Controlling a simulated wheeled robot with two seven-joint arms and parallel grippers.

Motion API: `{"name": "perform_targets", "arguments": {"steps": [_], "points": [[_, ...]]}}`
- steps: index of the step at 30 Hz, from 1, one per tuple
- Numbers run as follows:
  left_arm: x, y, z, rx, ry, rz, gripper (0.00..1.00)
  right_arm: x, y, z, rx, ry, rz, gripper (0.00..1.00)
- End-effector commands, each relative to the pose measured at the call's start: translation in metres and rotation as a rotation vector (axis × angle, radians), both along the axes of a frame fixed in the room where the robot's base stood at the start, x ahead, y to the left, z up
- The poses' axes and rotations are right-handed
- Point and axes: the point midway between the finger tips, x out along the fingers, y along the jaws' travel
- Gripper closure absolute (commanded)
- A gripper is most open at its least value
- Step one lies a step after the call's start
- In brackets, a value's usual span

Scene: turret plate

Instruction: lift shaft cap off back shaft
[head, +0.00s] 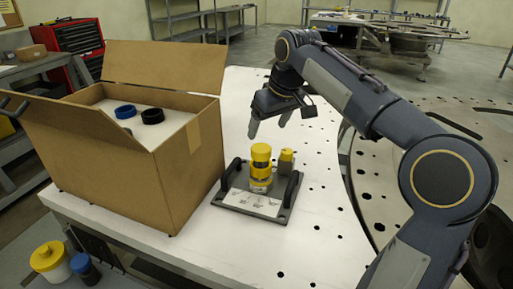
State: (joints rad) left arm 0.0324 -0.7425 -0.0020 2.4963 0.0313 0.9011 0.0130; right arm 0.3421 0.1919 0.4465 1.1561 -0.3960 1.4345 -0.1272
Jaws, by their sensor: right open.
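The turret plate (228,196) is a grey base with a white labelled face and two black handles, lying on the white table. A taller stack stands on it, with a yellow cap (261,152) on top and dark and yellow parts below. A smaller yellow cap (286,156) sits on a grey block behind it to the right. I cannot tell for sure which one is the back shaft's cap. My right gripper (269,124) is open and empty, pointing down above and behind the caps, apart from them. My left gripper is out of view.
A large open cardboard box (185,190) with blue and black rings (125,111) inside stands left of the plate. The white table (315,240) is clear in front and to the right, with dark holes. Yellow-lidded and blue-lidded containers (48,258) are at lower left.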

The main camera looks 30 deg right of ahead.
Motion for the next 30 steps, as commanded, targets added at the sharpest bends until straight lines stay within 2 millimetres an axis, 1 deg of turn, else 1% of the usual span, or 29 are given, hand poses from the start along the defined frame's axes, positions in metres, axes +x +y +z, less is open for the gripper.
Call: {"name": "perform_targets", "arguments": {"steps": [1,8,12,15,18,24,26,30], "points": [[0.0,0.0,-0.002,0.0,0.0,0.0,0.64,0.002,0.0,-0.007,0.0,0.003,-0.001,0.25],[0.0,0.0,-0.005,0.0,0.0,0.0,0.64,0.006,0.003,-0.033,-0.001,0.002,-0.001,0.25],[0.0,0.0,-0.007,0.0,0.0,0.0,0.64,0.007,0.006,-0.055,0.0,0.003,-0.001,0.25],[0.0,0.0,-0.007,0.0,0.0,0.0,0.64,0.013,0.007,-0.065,0.001,0.001,-0.001,0.25],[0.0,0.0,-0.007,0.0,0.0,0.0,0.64,0.015,0.007,-0.07,0.001,-0.001,-0.001,0.25],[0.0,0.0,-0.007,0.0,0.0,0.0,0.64,0.015,0.007,-0.07,0.001,-0.001,-0.001,0.25],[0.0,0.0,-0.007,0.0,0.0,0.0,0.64,0.015,0.007,-0.07,0.0,-0.001,-0.001,0.31],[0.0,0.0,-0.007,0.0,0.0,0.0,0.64,0.015,0.007,-0.069,0.001,-0.002,-0.001,0.49]]}}
